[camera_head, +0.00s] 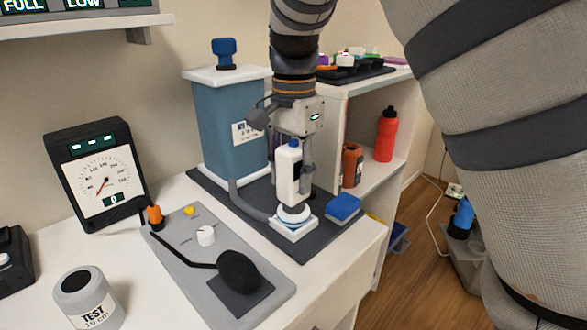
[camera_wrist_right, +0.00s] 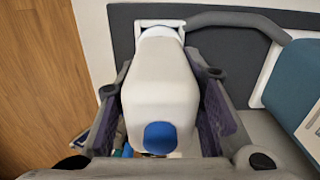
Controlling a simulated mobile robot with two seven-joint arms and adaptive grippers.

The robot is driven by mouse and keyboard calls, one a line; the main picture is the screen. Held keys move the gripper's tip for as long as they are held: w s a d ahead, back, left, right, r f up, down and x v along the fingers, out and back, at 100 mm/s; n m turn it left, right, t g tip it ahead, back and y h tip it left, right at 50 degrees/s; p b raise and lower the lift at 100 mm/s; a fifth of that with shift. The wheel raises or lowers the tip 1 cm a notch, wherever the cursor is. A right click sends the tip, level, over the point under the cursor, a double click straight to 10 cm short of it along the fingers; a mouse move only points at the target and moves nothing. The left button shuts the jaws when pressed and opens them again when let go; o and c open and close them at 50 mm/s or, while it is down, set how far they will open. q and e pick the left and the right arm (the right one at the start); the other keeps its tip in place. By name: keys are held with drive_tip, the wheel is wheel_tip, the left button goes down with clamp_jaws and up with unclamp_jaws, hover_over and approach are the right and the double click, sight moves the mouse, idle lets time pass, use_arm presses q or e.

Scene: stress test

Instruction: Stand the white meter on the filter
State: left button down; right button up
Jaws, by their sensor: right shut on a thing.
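The white meter (camera_head: 288,178), a tall white body with a blue top, is upright between the fingers of my right gripper (camera_head: 292,170). In the right wrist view the meter (camera_wrist_right: 160,88) fills the middle, with its blue round end towards me and the dark finger pads of my right gripper (camera_wrist_right: 165,110) on both sides. Directly below it is a white round piece on a square white base, which looks like the filter (camera_head: 293,222). The meter's lower end is very close to it or touching; I cannot tell which. My left gripper is not in view.
A blue tank (camera_head: 228,125) with a grey hose (camera_head: 245,204) stands behind on the dark mat (camera_head: 318,240). A blue block (camera_head: 342,208) sits right of the filter. A grey panel (camera_head: 190,262) with a black microphone-like piece (camera_head: 238,271) lies in front left. An orange bottle (camera_head: 351,167) stands behind right.

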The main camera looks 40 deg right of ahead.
drive_tip(key=o, duration=1.3)
drive_tip(key=shift+r, duration=0.15)
wheel_tip(320, 180, up, 12)
drive_tip(key=shift+f, duration=0.1)
